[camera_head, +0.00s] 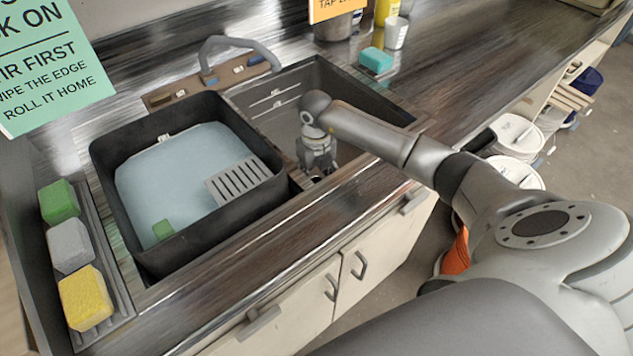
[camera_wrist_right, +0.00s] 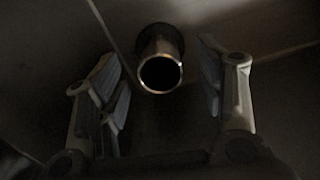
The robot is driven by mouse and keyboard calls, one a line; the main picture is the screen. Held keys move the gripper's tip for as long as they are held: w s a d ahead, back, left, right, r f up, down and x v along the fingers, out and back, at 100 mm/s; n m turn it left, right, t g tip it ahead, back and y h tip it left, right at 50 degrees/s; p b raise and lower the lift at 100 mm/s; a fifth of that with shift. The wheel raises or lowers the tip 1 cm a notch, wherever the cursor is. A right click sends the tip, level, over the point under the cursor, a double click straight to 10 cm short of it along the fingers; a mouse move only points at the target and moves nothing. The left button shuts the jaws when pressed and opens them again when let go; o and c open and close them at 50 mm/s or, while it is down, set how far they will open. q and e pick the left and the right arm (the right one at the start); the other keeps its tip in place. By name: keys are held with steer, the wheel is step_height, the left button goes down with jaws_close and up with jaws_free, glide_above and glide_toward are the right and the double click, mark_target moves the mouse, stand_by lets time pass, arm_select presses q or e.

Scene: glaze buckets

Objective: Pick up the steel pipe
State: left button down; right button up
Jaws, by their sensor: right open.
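The steel pipe (camera_wrist_right: 160,47) shows in the right wrist view as a short tube with a bright rim and a dark open end facing the camera. It stands in the dark sink basin (camera_head: 272,100). My right gripper (camera_head: 318,162) reaches down into this basin, near its front wall. Its fingers are open, one on each side of the pipe in the wrist view (camera_wrist_right: 160,62), with visible gaps and no contact. In the head view the pipe cannot be made out clearly beneath the gripper. My left gripper is not in view.
A black tub (camera_head: 118,215) with pale liquid and a slotted grey plate (camera_head: 238,182) is left of the basin. A faucet (camera_head: 235,45) stands behind. Green, grey and yellow sponges (camera_head: 86,297) sit in a tray at left. A teal sponge (camera_head: 376,60) lies on the counter.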

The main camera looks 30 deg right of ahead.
steer(key=shift+f, duration=0.2)
jaws_close()
steer(key=shift+r, duration=0.1)
steer(key=shift+w, duration=0.1)
